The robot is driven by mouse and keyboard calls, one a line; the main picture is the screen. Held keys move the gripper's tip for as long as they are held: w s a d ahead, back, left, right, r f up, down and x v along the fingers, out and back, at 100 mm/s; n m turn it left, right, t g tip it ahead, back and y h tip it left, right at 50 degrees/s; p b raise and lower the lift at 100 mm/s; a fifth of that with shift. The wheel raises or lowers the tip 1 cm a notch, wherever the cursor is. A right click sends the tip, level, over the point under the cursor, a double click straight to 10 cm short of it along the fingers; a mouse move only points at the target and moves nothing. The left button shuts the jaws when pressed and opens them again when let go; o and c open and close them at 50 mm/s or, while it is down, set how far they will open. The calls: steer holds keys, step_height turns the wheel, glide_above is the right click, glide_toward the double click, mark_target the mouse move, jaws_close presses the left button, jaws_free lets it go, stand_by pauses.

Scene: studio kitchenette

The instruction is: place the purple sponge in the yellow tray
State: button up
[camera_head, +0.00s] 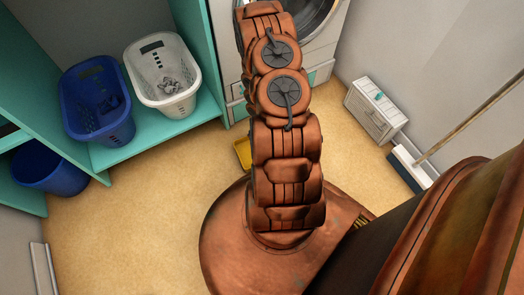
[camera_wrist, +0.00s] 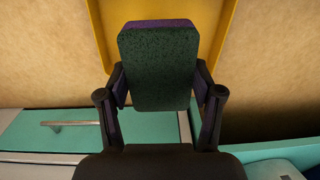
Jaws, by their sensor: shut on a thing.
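In the wrist view, my gripper (camera_wrist: 159,85) is shut on the purple sponge (camera_wrist: 158,23), with one finger on each side. The sponge's dark green face is toward the camera, and purple shows on its top edge and sides. The yellow tray (camera_wrist: 97,30) lies beyond the sponge in that view, with the sponge covering its middle. I cannot tell how far apart sponge and tray are. In the head view, only a corner of the yellow tray (camera_head: 242,153) shows on the floor beside my arm. My arm hides the rest of it, and the gripper and sponge cannot be made out there.
A blue basket (camera_head: 82,113) and a white basket (camera_head: 150,92) stand on a teal shelf, with a blue bin (camera_head: 45,172) below. Tan floor at left is clear.

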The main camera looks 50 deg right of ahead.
steer(key=shift+s+a+f+b, duration=0.15)
steer(key=shift+s+f, duration=0.1)
steer(key=shift+f, duration=0.3)
steer(key=shift+s+a+f+b, duration=0.15)
steer(key=shift+s+f, duration=0.1)
steer(key=shift+f, duration=0.25)
step_height(320, 180, down, 10)
steer(key=b, duration=0.4)
steer(key=shift+r, duration=0.15)
steer(key=shift+d+r, duration=0.1)
steer(key=o, duration=1.3)
steer(key=shift+r, duration=0.1)
